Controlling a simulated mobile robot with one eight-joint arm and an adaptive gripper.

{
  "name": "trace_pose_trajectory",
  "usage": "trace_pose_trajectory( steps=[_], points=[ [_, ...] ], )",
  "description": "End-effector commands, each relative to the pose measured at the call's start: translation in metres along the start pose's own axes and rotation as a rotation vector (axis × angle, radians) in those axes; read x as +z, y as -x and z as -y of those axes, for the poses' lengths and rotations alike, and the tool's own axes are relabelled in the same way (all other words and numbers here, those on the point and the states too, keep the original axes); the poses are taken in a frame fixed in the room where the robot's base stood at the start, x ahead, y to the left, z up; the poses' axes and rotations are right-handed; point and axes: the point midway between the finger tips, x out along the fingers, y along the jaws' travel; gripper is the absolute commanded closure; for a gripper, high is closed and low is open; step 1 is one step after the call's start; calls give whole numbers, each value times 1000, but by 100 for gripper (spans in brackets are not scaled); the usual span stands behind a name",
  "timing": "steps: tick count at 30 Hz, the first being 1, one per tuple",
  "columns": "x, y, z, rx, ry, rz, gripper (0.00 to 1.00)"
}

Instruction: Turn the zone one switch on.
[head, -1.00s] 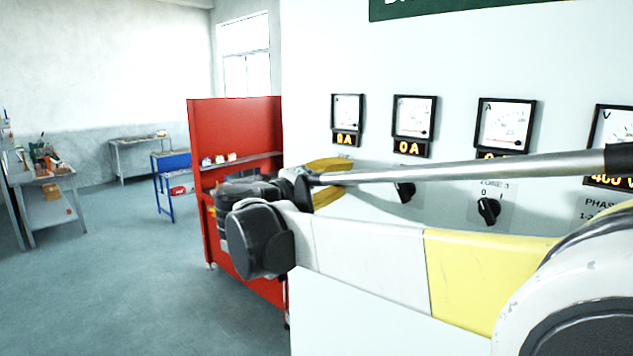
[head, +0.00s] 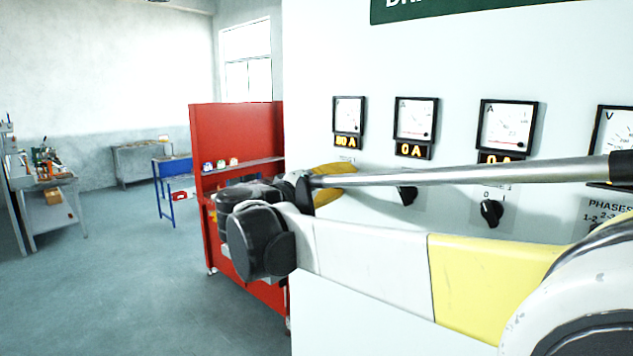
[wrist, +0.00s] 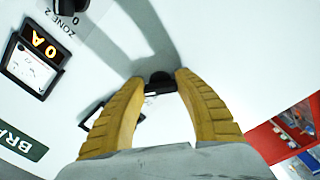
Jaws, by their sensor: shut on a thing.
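The zone one switch (wrist: 160,78) is a black knob on the pale panel, between the tips of my gripper (wrist: 157,82) in the wrist view. My gripper's two yellow fingers are shut on it, and its pointer direction is hard to tell. In the head view my gripper (head: 335,172) is at the panel below the leftmost meter (head: 349,114), and my arm hides the knob. That meter's orange display shows a two-digit value, seemingly 80 A.
The zone two knob (head: 408,195) and another black knob (head: 491,212) are to the right; the meters above them (head: 416,120) (head: 508,126) read 0 A. A red rack (head: 236,140) stands left of the panel.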

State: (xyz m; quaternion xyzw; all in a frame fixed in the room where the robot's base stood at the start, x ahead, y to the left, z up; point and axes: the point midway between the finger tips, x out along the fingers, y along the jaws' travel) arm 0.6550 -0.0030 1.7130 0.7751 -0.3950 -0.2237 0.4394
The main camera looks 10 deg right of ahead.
Motion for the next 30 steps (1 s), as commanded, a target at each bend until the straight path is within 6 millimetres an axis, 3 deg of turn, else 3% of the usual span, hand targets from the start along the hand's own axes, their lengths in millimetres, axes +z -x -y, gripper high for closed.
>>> trace_pose_trajectory(
  steps=[1, 2, 4, 13, 17, 30],
  points=[
    [0, 0, -1, 2, 0, -1, 92],
    [0, 0, -1, 2, 0, -1, 59],
    [0, 0, -1, 1, 0, -1, 39],
    [0, 0, 0, 0, 1, -1, 39],
    [-1, 10, 0, -1, 1, -2, 39],
    [-1, 100, 0, -1, 1, -3, 39]
  ],
)
